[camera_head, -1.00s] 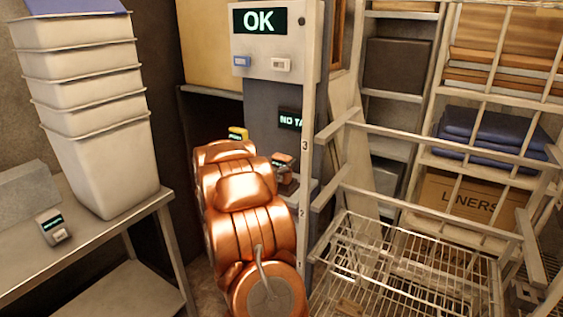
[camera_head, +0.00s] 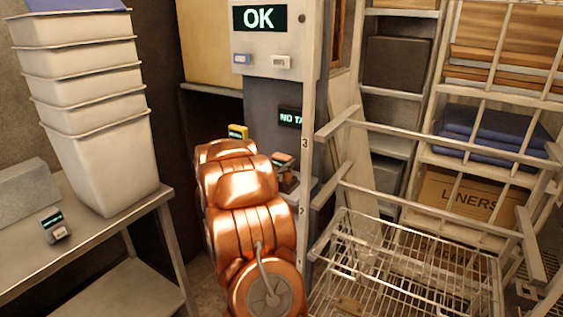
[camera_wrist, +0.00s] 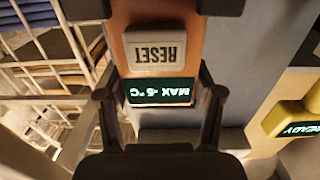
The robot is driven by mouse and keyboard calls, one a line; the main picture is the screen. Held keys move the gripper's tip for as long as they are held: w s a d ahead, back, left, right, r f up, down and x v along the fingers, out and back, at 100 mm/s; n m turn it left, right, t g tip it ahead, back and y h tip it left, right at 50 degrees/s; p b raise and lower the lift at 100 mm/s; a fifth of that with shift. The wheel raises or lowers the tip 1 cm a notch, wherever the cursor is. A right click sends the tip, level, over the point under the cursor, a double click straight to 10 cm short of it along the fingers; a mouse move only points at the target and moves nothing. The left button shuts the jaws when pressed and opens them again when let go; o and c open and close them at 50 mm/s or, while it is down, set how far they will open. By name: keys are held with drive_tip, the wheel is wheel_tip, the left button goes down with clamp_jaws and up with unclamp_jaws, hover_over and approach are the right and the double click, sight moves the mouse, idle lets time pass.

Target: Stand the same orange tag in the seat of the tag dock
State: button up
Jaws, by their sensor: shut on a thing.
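The orange tag (camera_wrist: 140,50) is between the two fingers of my gripper (camera_wrist: 160,108) in the wrist view. It carries a grey RESET button and a dark display reading "MAX -5°C", both upside down there. In the head view the tag (camera_head: 284,159) and my gripper (camera_head: 287,178) show small beside the grey column, partly behind my copper arm. The tag dock seems to be on this column, under a dark display (camera_head: 290,117) whose visible letters are "NO TA". A pale ledge (camera_head: 302,191) shows beside the gripper. I cannot make out the seat or whether the tag touches it.
A yellow device (camera_head: 237,132) reading "READY" is close by; it also shows at right in the wrist view (camera_wrist: 291,118). An "OK" panel (camera_head: 270,63) is above. A wire-basket cart (camera_head: 400,262) stands right; a table (camera_head: 120,222) with stacked bins (camera_head: 100,150) stands left.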

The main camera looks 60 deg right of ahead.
drive_tip(key=shift+f, duration=0.3)
idle(0.4)
drive_tip(key=o, duration=1.1)
drive_tip(key=shift+a, duration=0.1)
drive_tip(key=a, duration=1.2)
drive_tip(key=shift+s, duration=0.15)
